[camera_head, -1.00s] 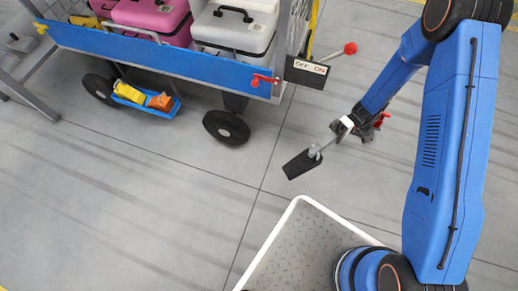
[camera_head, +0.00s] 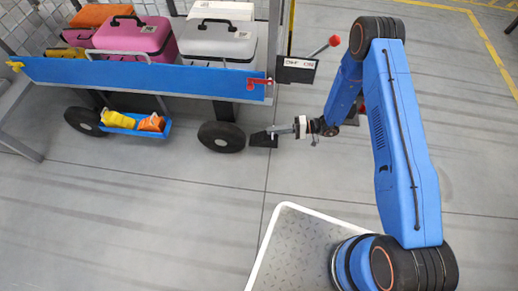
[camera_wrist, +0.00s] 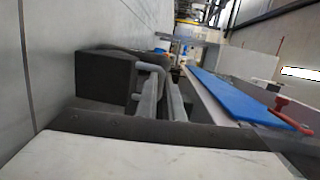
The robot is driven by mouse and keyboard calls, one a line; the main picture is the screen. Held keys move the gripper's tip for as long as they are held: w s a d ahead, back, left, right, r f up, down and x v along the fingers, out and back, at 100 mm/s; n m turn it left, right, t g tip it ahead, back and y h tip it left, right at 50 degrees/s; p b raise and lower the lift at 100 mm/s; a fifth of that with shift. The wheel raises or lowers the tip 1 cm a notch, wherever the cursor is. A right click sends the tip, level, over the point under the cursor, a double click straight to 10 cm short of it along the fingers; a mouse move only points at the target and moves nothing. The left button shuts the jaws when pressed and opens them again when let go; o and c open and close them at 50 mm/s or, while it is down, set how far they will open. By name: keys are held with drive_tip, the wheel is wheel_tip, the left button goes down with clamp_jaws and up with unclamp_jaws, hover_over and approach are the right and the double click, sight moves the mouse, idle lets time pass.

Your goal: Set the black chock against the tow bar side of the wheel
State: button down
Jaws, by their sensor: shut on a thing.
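The black chock (camera_head: 262,139) is at floor level just right of the near cart wheel (camera_head: 221,137), with a narrow gap or light contact that I cannot tell apart. My gripper (camera_head: 281,131) is shut on the chock's handle from the right. In the wrist view the chock (camera_wrist: 103,76) is a dark block at the left, beside the grey gripper fingers (camera_wrist: 165,98). A dark rounded shape behind it looks like the wheel. Whether the chock touches the floor cannot be told.
The cart's blue side rail (camera_head: 140,78) runs above the wheel, with cases on the deck. A black box with a red-knobbed lever (camera_head: 333,41) sticks out at the cart's right end. A blue tray (camera_head: 135,125) hangs between the wheels. Floor in front is clear.

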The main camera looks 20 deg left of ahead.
sight(265, 144)
wheel_tip(265, 144, down, 11)
drive_tip(key=shift+f, duration=0.15)
drive_tip(key=shift+s+a, duration=0.25)
drive_tip(key=shift+a, duration=0.15)
drive_tip(key=x, duration=0.3)
drive_tip(key=shift+s+a, duration=0.1)
drive_tip(key=shift+a, duration=0.15)
drive_tip(key=shift+d+f, duration=0.2)
drive_tip(key=shift+f, duration=0.25)
drive_tip(key=c, duration=1.9)
unclamp_jaws()
drive_tip(key=v, duration=1.2)
